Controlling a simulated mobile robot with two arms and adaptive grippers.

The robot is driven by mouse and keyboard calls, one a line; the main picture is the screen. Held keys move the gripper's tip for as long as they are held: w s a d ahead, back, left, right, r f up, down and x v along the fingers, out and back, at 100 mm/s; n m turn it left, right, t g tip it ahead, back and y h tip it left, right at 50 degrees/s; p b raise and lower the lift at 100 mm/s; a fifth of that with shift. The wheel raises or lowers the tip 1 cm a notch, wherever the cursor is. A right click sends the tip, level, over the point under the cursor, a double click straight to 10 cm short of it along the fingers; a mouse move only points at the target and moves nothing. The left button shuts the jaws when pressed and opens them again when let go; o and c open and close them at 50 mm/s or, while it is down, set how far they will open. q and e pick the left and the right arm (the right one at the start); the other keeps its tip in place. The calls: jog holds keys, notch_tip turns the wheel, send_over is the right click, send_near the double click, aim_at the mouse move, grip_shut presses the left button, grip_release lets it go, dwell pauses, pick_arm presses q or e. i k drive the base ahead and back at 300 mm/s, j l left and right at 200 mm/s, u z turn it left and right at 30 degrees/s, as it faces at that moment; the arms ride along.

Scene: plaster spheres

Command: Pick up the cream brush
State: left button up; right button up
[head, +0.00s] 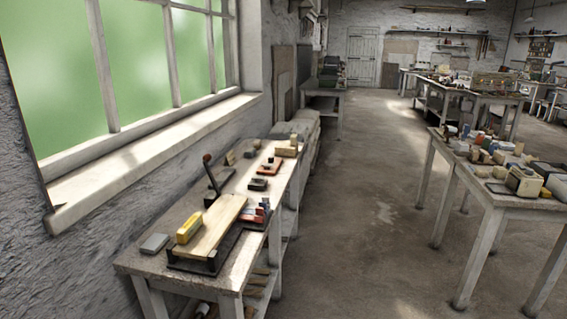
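I cannot single out a cream brush for certain; the things on the tables are small at this distance. Several cream and tan pieces (480,155) lie crowded on the right table. Neither of my grippers is in view.
The left table (135,262) stands along the wall under the window, with a grey block (154,243) and a dark upright lever (211,176). The right table (481,190) carries a cream box (524,181). Bare floor (345,220) lies open between them.

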aim_at(257, 143)
jog(key=i+l+z, duration=0.4)
jog(key=i, duration=0.45)
jog(key=i+z, duration=0.4)
jog(key=i, duration=0.45)
jog(key=i+u, duration=0.1)
jog(key=i, duration=0.5)
jog(key=i+l, duration=0.15)
jog(key=i, duration=0.5)
jog(key=i+l+u, duration=0.15)
jog(key=i, duration=0.45)
